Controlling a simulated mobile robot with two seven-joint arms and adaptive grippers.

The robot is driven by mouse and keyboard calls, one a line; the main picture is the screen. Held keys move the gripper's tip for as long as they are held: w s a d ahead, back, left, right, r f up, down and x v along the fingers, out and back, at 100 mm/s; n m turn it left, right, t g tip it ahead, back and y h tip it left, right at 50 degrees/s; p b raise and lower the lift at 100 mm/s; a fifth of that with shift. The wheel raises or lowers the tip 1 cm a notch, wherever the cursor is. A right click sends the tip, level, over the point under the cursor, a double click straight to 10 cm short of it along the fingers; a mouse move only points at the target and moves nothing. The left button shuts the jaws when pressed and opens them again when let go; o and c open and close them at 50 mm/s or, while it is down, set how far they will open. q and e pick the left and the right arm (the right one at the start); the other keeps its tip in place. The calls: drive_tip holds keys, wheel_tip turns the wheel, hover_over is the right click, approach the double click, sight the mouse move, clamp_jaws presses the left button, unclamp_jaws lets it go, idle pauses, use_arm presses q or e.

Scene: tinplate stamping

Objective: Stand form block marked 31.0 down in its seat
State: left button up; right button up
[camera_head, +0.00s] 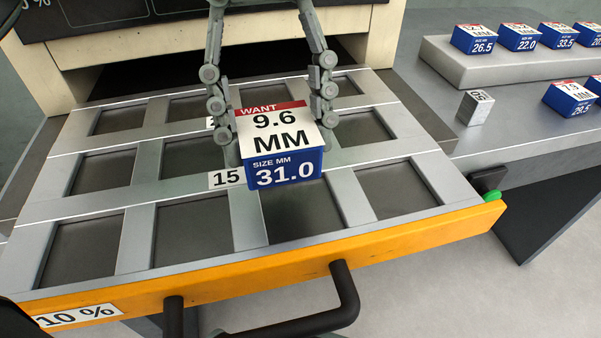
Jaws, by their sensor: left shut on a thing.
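The form block marked 31.0 (283,170) is blue, with a white top card reading "WANT 9.6 MM" under a red strip. My left gripper (279,135) has one finger on each side of the block and is shut on it. The block is upright over the middle of the drawer's grid of seats (140,237), beside a label "15" (227,179). It covers part of the seats under it; I cannot tell whether its base touches the grid.
The drawer has an orange front (230,272) with a black handle (345,290) and a "10 %" label (77,314). At the right, several blue blocks stand on a grey raised shelf (450,66) and bench. A small metal cube (474,108) stands nearby.

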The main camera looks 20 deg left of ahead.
sight(297, 132)
use_arm(q)
drive_tip(key=shift+s+d+f, duration=0.2)
drive_tip(key=shift+d+f, duration=0.2)
drive_tip(key=shift+d, duration=0.2)
drive_tip(key=shift+s+d+f, duration=0.2)
drive_tip(key=shift+d+f, duration=0.2)
drive_tip(key=shift+d, duration=0.2)
drive_tip(key=shift+f, duration=0.3)
wheel_tip(297, 132, down, 3)
drive_tip(key=shift+f+p, duration=0.1)
drive_tip(key=shift+p, duration=0.2)
use_arm(e)
drive_tip(key=shift+s+d+f, duration=0.15)
drive_tip(key=shift+s+f, duration=0.15)
drive_tip(key=shift+f, duration=0.3)
drive_tip(key=shift+s+d+f, duration=0.15)
drive_tip(key=shift+s+f, duration=0.15)
drive_tip(key=shift+f, duration=0.3)
use_arm(q)
drive_tip(key=shift+f, duration=0.1)
drive_tip(key=o, duration=1.1)
drive_tip(key=shift+c, duration=0.2)
drive_tip(key=o, duration=0.4)
use_arm(e)
drive_tip(key=shift+w+r, duration=0.25)
drive_tip(key=shift+r, duration=0.05)
